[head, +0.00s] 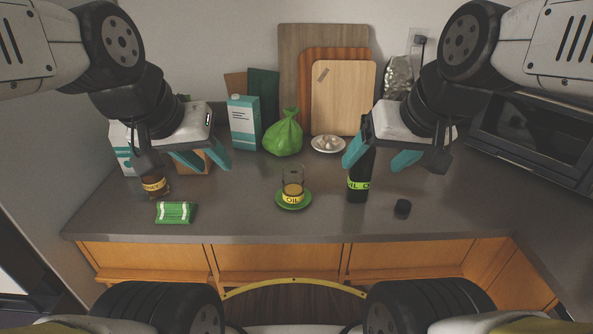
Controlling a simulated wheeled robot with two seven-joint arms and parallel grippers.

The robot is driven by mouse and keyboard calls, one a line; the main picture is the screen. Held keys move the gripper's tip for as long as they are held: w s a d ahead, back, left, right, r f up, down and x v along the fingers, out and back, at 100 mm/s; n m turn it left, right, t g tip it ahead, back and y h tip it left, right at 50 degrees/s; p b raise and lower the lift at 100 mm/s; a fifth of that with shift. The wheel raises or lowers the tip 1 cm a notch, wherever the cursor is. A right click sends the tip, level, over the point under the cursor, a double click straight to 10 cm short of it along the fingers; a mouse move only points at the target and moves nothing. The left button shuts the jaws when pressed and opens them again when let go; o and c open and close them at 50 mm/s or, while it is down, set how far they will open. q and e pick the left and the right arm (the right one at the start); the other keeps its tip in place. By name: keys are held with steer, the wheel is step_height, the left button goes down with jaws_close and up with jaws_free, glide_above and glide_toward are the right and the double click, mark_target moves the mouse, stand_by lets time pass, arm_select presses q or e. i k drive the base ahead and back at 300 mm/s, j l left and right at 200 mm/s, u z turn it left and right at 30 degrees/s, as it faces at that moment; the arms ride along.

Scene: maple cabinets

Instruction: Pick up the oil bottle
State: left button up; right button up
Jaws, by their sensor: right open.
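A tall dark bottle (357,188) with a yellow-green OIL label stands upright on the counter, right of centre. My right gripper (379,160) is open above the counter at the bottle's upper part. Its left finger overlaps the bottle's left edge in the picture, and its right finger is apart to the right. The gripper hides part of the bottle's top, and I cannot tell whether they touch. My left gripper (204,159) is open and empty over the left of the counter. A short glass vessel (292,188) with a yellow OIL label stands on a green saucer (306,204).
A brown jar (154,186) and green packet (175,212) are at left. A green bag (283,134), teal carton (244,122), white plate (328,150) and cutting boards (343,98) stand behind. A microwave (535,125) is at right.

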mark_target(358, 180)
steer(key=j+z, duration=0.15)
steer(key=z, duration=1.5)
steer(key=k+j+z, duration=0.15)
steer(key=j+z, duration=0.2)
steer(key=j, duration=0.35)
